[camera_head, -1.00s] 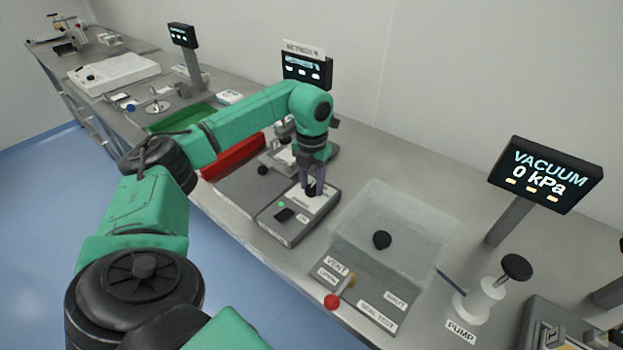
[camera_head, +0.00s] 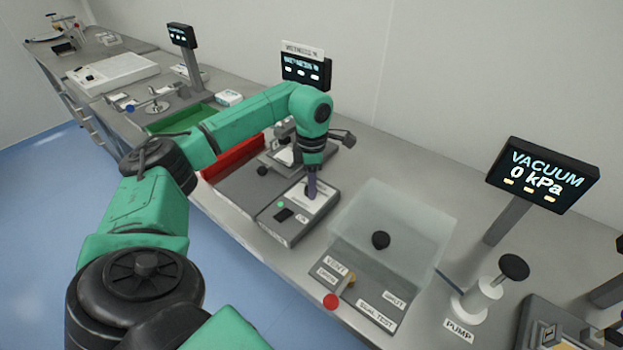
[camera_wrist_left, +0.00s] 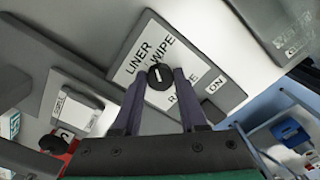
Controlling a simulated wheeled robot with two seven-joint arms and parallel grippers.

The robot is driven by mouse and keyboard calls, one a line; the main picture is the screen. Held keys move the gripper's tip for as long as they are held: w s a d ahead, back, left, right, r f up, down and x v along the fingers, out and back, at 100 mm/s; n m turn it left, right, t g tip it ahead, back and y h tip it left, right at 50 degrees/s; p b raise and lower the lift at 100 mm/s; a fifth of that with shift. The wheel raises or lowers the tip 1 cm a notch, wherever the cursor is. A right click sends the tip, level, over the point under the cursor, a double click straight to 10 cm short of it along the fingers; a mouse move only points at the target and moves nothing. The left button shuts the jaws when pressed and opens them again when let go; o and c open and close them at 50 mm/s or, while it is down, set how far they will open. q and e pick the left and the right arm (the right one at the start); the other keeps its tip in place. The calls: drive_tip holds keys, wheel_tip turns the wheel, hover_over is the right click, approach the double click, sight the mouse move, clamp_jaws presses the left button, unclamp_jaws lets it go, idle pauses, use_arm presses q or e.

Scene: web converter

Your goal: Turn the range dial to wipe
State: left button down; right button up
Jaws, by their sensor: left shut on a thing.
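The range dial (camera_wrist_left: 160,88) is a round black knob with a short white mark, on a white label plate (camera_wrist_left: 190,103) reading LINER, WIPE and RANGE. WIPE is printed close beside the knob and LINER further left, in the left wrist view. My left gripper (camera_wrist_left: 162,76) is shut on the dial, one finger on each side. In the head view my left gripper (camera_head: 311,194) points down onto the grey meter box (camera_head: 285,228), and its fingers mostly hide the dial. I cannot tell exactly which word the white mark points to. My right gripper is in neither view.
An ON label and a small green light (camera_head: 281,206) are on the box's front part. A clear-lidded seal tester (camera_head: 390,225) stands to the right, with a red knob (camera_head: 331,302). A vacuum display (camera_head: 545,175) and pump (camera_head: 485,295) are further right.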

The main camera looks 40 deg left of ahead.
use_arm(q)
drive_tip(key=m, duration=0.4)
drive_tip(key=shift+m, duration=0.4)
idle(0.4)
drive_tip(key=shift+c, duration=2.2)
unclamp_jaws()
wheel_tip(320, 180, up, 8)
drive_tip(key=shift+r+b, duration=0.1)
drive_tip(key=shift+b, duration=0.55)
wheel_tip(320, 180, up, 6)
drive_tip(key=p, duration=0.2)
drive_tip(key=shift+r, duration=0.25)
